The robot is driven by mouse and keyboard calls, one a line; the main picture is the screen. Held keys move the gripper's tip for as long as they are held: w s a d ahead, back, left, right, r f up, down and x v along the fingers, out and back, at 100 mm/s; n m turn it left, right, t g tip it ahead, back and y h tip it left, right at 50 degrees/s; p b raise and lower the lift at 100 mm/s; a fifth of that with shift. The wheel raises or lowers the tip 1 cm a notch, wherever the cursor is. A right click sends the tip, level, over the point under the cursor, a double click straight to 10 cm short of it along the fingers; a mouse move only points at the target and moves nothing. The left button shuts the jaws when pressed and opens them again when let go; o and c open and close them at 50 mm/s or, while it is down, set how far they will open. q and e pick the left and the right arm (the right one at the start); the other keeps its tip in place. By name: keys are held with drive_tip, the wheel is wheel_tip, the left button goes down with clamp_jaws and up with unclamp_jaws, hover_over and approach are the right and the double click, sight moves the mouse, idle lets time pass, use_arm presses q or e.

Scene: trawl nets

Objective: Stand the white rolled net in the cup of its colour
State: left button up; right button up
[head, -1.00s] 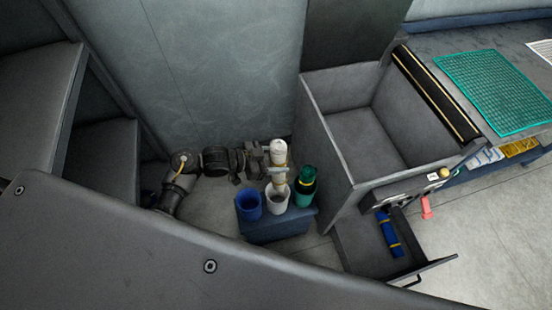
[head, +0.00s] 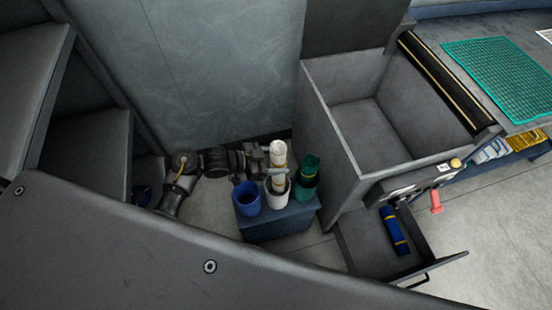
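The white rolled net (head: 278,153), with a yellow band, stands upright with its lower end inside the white cup (head: 278,198). My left gripper (head: 276,172) reaches in from the left, its fingers around the net just above the cup rim, and looks shut on it. The cup hides the net's bottom end. The blue cup (head: 247,201) stands empty to the left. A green rolled net (head: 308,166) stands in the green cup (head: 305,189) to the right. My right gripper is not in view.
The cups stand on a blue block (head: 270,230). Right of it is a tall grey open bin (head: 330,150). An open drawer (head: 365,253) below holds a blue rolled net (head: 393,232). A red handle (head: 436,203) sticks out nearby. A green mat (head: 495,80) lies on the counter.

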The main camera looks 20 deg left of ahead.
use_arm(q)
wheel_tip(320, 180, down, 8)
drive_tip(key=b, duration=0.5)
drive_tip(key=shift+r, duration=0.25)
drive_tip(key=o, duration=1.2)
drive_tip(key=shift+c, duration=0.2)
drive_tip(key=shift+o, duration=1.3)
drive_tip(key=shift+f, duration=0.1)
